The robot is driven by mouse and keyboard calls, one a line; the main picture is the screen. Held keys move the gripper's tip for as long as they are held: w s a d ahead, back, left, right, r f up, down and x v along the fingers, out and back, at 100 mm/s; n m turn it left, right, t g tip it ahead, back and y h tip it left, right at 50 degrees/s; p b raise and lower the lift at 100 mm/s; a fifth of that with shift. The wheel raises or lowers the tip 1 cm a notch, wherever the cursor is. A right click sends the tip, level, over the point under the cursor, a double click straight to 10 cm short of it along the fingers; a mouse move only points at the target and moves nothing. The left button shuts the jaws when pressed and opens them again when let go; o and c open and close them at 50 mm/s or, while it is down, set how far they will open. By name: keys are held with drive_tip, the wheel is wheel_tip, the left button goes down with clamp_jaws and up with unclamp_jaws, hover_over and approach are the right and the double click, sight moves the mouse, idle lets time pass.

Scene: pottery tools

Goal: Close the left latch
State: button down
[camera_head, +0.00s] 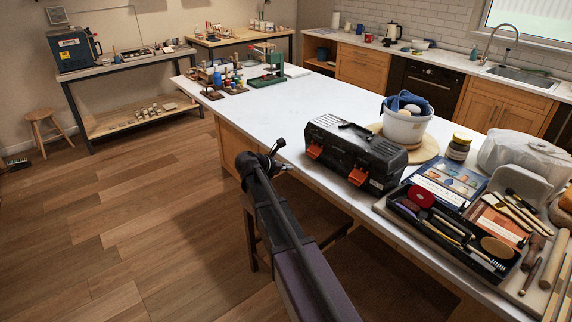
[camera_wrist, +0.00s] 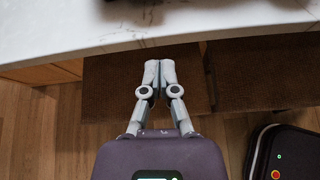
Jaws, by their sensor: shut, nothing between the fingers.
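A black toolbox (camera_head: 356,150) stands near the front edge of the white table. It has two orange latches on its front. The left latch (camera_head: 314,150) and the right latch (camera_head: 358,176) both look lowered against the front, but they are too small to tell whether they are fastened. My gripper (camera_head: 277,146) is left of the toolbox, off the table's front edge and apart from the latches. In the wrist view my gripper (camera_wrist: 160,68) points at the table edge with its fingertips together and nothing between them. The latches do not show there.
A brown stool (camera_wrist: 245,75) is under the table edge.

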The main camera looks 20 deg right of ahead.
drive_tip(key=shift+w+r+n, duration=0.4)
drive_tip(key=shift+w+n, duration=0.2)
drive_tip(key=shift+w, duration=0.1)
drive_tip(key=shift+d+f, duration=0.1)
drive_tip(key=shift+d, duration=0.05)
